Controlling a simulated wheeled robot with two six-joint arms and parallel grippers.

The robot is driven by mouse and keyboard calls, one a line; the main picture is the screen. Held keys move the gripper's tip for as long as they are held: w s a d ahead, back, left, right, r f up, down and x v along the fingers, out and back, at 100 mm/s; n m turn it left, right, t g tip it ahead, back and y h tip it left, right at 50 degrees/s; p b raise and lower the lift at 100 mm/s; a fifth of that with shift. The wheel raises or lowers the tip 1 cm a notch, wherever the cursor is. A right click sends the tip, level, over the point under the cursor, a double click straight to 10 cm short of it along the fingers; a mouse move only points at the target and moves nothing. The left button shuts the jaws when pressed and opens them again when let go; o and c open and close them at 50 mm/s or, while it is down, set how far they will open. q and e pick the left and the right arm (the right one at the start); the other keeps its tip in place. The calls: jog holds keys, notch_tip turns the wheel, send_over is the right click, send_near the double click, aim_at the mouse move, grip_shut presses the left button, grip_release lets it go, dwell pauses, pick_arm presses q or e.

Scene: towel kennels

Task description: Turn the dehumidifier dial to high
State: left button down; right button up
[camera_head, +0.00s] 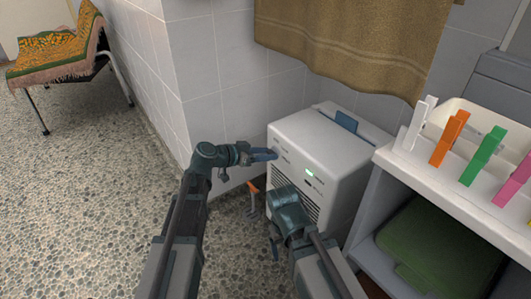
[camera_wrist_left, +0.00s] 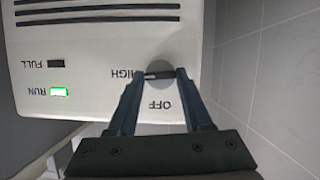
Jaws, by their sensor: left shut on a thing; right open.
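The white dehumidifier (camera_head: 330,150) stands in the corner against the tiled wall. Its round grey dial (camera_wrist_left: 158,58) is on the front panel, upside down in the left wrist view, with HIGH beside it to the left and OFF below it. My left gripper (camera_head: 273,154) is at the panel; its fingers, also in the left wrist view (camera_wrist_left: 160,75), are shut on the dial's dark grip bar. The bar lies level in that view, in line with HIGH. My right gripper (camera_head: 273,240) is open and lower, before the dehumidifier's front, apart from the dial.
The green RUN light (camera_wrist_left: 58,91) is lit and the FULL light (camera_wrist_left: 56,64) is dark. A brown towel (camera_head: 350,40) hangs above. A white shelf (camera_head: 440,190) with coloured pegs stands close on the right. Pebbled floor (camera_head: 90,200) is open to the left.

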pick_arm(q)
jog(key=shift+s+m, duration=0.1)
jog(key=shift+m, duration=0.4)
dwell(0.3)
jog(key=shift+c, duration=1.6)
grip_release()
jog(key=p+v, duration=0.5)
jog(key=v, duration=0.8)
jog(key=shift+s, duration=0.35)
jog(key=shift+r, duration=0.2)
